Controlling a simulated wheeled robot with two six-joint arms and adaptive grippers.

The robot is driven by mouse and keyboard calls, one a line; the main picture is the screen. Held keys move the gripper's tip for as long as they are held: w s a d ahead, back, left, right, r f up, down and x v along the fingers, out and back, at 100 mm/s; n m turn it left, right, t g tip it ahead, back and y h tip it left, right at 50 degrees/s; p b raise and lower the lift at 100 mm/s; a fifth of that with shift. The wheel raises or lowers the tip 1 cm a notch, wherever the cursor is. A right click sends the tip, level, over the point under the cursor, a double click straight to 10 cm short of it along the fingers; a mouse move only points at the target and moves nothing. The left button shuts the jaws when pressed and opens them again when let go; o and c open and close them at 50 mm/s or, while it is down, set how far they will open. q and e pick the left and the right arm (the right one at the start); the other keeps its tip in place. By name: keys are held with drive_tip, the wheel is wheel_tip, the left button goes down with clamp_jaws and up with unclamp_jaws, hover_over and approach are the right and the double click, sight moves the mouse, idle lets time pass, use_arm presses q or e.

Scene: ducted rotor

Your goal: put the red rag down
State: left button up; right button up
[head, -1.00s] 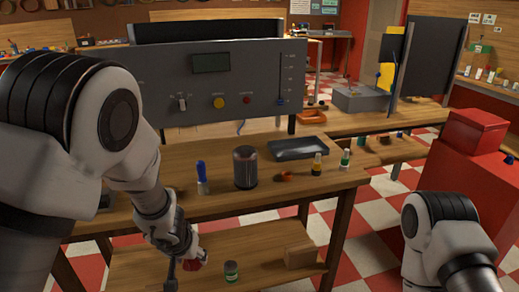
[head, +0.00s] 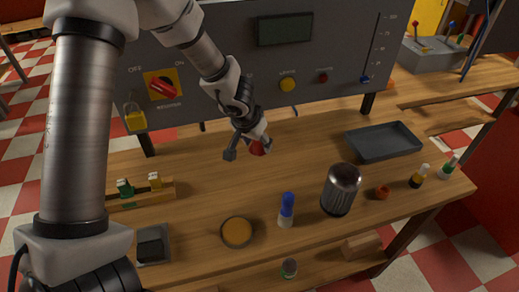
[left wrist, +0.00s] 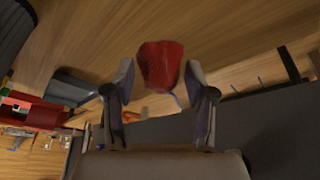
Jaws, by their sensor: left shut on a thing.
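My left gripper (head: 246,150) is above the back part of the wooden bench (head: 200,185), in front of the grey control panel. It is shut on the red rag (head: 259,147). In the head view the rag is small and partly hidden by the fingers. In the left wrist view the rag (left wrist: 160,66) is a bunched red lump between the two fingertips (left wrist: 160,90), with wood behind it. I cannot tell how high it is above the bench. My right gripper is not in view.
The panel (head: 225,65) with a red switch and yellow padlock stands behind the bench. A grey tray (head: 384,142), a dark cylinder (head: 340,190), a blue-capped bottle (head: 287,209), a round orange-topped tin (head: 237,232) and small bottles stand around. The bench middle is clear.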

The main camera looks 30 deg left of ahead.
use_arm(q)
drive_tip(key=b, duration=0.6)
approach(258, 173)
drive_tip(key=shift+w+d+f, duration=0.2)
drive_tip(key=shift+w+f, duration=0.4)
drive_tip(key=shift+w, duration=0.1)
drive_tip(key=b+x, duration=0.2)
drive_tip(key=x, duration=0.1)
drive_tip(key=b+x, duration=0.1)
drive_tip(key=shift+s+a+f+b, duration=0.25)
drive_tip(key=shift+s+f+b, duration=0.05)
drive_tip(key=shift+f, duration=0.05)
drive_tip(key=shift+s+d+r, duration=0.15)
drive_tip(key=shift+s+r, duration=0.05)
drive_tip(key=shift+r, duration=0.2)
drive_tip(key=shift+f, duration=0.2)
drive_tip(key=o, duration=1.3)
drive_tip(key=shift+w, duration=0.1)
drive_tip(key=shift+c, duration=0.2)
drive_tip(key=shift+r, duration=0.15)
